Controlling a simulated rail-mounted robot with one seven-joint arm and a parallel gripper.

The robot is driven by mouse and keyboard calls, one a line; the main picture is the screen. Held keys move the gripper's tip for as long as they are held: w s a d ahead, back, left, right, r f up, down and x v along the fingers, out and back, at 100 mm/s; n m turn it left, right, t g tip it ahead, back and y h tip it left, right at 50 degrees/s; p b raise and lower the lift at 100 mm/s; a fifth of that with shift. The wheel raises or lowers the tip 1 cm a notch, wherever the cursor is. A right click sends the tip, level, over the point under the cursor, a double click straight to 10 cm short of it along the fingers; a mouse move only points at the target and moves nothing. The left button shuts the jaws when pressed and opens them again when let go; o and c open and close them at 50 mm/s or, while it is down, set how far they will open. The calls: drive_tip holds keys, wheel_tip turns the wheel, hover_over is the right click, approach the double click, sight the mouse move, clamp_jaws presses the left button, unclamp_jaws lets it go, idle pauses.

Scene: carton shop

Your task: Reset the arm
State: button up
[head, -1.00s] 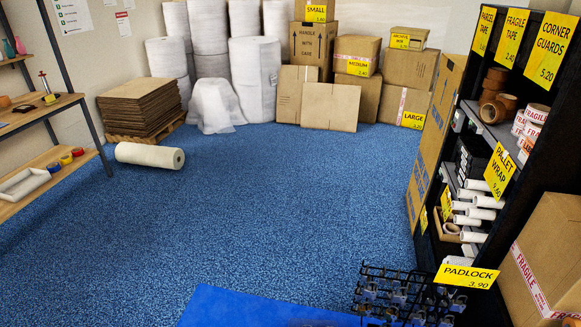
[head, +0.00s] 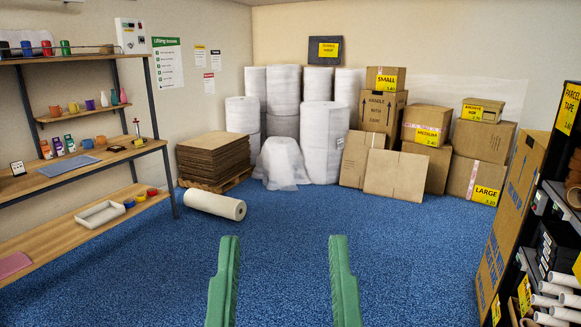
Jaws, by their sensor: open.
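My gripper (head: 284,240) shows at the bottom middle of the head view as two green fingers pointing up and away from me. The fingers stand well apart and only blue carpet shows between their tips. Nothing is held between them. The rest of my arm is below the picture's edge and hidden.
Wooden shelves (head: 80,60) with mugs and small goods stand at the left. A white roll (head: 215,204) lies on the floor near flat cardboard on a pallet (head: 213,158). Wrap rolls and boxes (head: 395,174) line the back. A dark rack (head: 560,215) stands right. The middle carpet (head: 290,220) is clear.

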wheel_tip(320, 180, up, 14)
drive_tip(key=p, duration=1)
drive_tip(key=shift+w, duration=0.35)
idle(0.5)
